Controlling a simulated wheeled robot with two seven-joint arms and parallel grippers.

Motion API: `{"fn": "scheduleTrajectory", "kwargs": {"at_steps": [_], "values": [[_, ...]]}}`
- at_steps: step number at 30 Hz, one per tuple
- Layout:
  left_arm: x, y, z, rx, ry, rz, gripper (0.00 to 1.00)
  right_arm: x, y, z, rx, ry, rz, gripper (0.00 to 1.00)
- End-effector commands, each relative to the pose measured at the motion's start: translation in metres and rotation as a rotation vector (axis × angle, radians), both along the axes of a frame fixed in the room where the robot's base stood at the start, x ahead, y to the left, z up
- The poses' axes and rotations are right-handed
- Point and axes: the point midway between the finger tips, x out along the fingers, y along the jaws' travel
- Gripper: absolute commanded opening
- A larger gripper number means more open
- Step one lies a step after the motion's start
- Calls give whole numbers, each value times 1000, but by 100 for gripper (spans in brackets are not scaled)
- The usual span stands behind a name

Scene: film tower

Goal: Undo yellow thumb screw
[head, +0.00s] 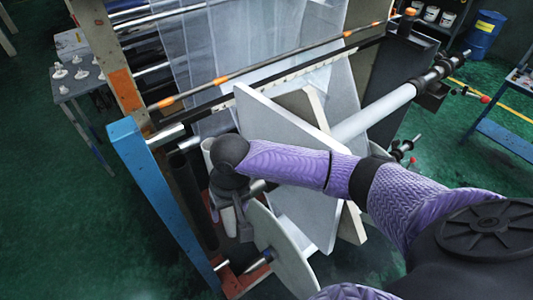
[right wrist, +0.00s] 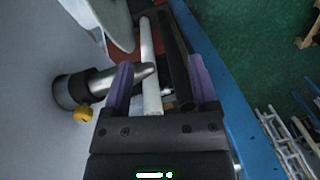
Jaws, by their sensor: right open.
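The yellow thumb screw (right wrist: 82,114) is a small round knob on the black collar (right wrist: 70,90) of a metal shaft (right wrist: 102,80), left of my right gripper in the right wrist view. My right gripper (right wrist: 160,78) is open, with two purple fingers. The left finger crosses in front of the shaft, and the shaft's tapered end shows between the fingers. Whether they touch is unclear. No gap closes on the screw; it lies outside the left finger. In the head view my right arm reaches into the machine's left end and the thumb screw is hidden. My left gripper is out of view.
A blue frame post (head: 158,200) stands close beside my right gripper. White plates (head: 285,255) and long rollers (head: 375,112) crowd the space around my arm. A table with white parts (head: 80,80) is at the far left. Green floor (head: 60,220) is free at left.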

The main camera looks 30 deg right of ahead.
Motion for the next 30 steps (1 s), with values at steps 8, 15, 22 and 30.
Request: {"fn": "scheduleTrajectory", "kwargs": {"at_steps": [8, 15, 22, 30], "values": [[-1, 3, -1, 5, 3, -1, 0, 68, -127, 77, -110, 67, -727, 76], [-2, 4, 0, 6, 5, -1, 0, 70, -136, 54, -106, 78, -800, 76], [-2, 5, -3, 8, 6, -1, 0, 71, -135, 1, -103, 74, -795, 76], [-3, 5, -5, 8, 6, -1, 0, 71, -135, -15, -103, 71, -793, 76]]}}
